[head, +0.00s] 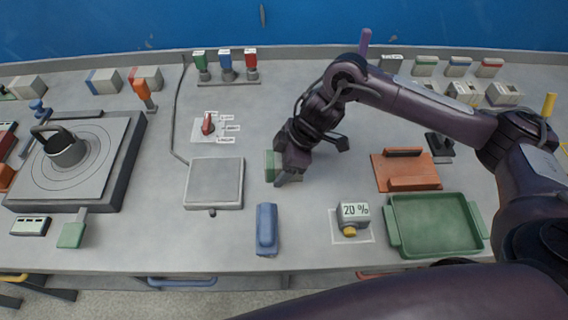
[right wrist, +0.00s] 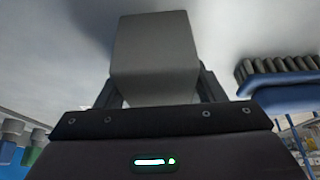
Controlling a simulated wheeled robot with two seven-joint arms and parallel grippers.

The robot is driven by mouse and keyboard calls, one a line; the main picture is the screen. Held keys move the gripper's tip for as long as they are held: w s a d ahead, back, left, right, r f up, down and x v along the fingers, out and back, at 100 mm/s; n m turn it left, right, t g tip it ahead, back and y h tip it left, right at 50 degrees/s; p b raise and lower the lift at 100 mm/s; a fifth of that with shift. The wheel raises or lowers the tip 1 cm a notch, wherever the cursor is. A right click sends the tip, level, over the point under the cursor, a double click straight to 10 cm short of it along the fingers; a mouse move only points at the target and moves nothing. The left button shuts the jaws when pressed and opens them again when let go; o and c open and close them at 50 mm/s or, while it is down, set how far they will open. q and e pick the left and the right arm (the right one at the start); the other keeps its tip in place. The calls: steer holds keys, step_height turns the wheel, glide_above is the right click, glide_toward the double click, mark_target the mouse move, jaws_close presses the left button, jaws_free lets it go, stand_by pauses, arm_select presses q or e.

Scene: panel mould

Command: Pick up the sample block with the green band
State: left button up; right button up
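A block with a green side (head: 270,166) stands on the bench right of the square grey plate, partly hidden by my right gripper. My right gripper (head: 287,177) is down at this block. In the right wrist view a plain grey block (right wrist: 155,55) fills the space between the two fingers (right wrist: 160,88); no green shows on it there. The fingers lie close along its sides, but I cannot tell whether they press on it. My left gripper is not in view.
A blue brush (head: 267,229) lies just in front of the gripper; it also shows in the right wrist view (right wrist: 282,82). The grey plate (head: 214,182) is left, a green tray (head: 436,222) and an orange holder (head: 405,171) right. Banded blocks stand at the back.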

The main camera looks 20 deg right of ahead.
steer(key=c, duration=0.9)
steer(key=shift+r, duration=0.1)
steer(key=shift+c, duration=0.2)
